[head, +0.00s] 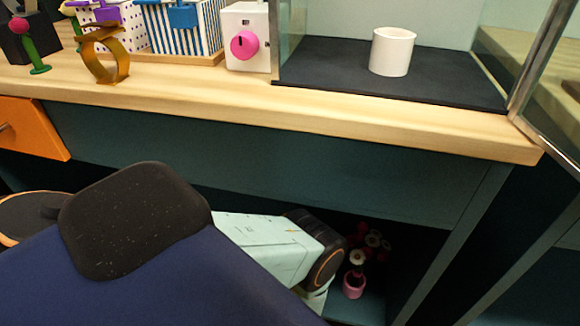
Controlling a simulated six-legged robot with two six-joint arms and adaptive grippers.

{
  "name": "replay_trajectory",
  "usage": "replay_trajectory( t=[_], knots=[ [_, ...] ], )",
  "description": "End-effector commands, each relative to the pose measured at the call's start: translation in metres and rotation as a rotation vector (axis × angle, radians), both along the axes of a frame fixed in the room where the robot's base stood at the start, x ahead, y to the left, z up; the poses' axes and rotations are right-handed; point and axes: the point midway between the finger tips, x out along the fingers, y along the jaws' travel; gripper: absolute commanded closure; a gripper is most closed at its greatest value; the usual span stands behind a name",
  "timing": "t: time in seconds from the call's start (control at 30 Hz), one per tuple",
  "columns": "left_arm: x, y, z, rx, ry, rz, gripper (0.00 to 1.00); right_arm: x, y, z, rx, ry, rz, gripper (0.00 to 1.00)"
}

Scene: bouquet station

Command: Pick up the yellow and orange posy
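I see no yellow and orange posy in the head view. A small pink pot (354,285) with dark red and white flowers (372,241) stands low in the shadowed space under the counter, just right of my arm's dark joint. These flowers are dim and partly hidden by the arm. No gripper fingers show in this view, so I cannot see what either gripper holds.
A white cup (391,52) stands on a black mat (450,84) inside a glass-sided bay. A white box with a pink knob (245,45), a striped box (181,28) and a gold ribbon loop (104,60) sit on the wooden counter (200,94). An orange drawer (30,130) is at left.

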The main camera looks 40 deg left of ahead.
Motion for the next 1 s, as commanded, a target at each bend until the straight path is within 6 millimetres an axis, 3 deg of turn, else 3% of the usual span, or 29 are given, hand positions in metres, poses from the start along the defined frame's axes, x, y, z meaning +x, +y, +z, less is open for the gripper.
replay_trajectory(
  t=[0.23, 0.8, 1.0],
  knots=[
    [-0.0018, -0.0016, -0.0003, -0.001, 0.001, 0.0, 0.53, -0.0005, 0.0, 0.0, 0.0, 0.001, 0.0, 0.6],
    [-0.0007, -0.0009, -0.0002, 0.0, 0.0, 0.0, 1.0, -0.0004, 0.0, 0.0, 0.0, 0.001, 0.0, 0.6],
    [0.0001, -0.0001, -0.0001, 0.0, 0.0, 0.0, 1.0, -0.0004, 0.0, 0.0, 0.0, 0.001, 0.0, 0.6]
  ],
)
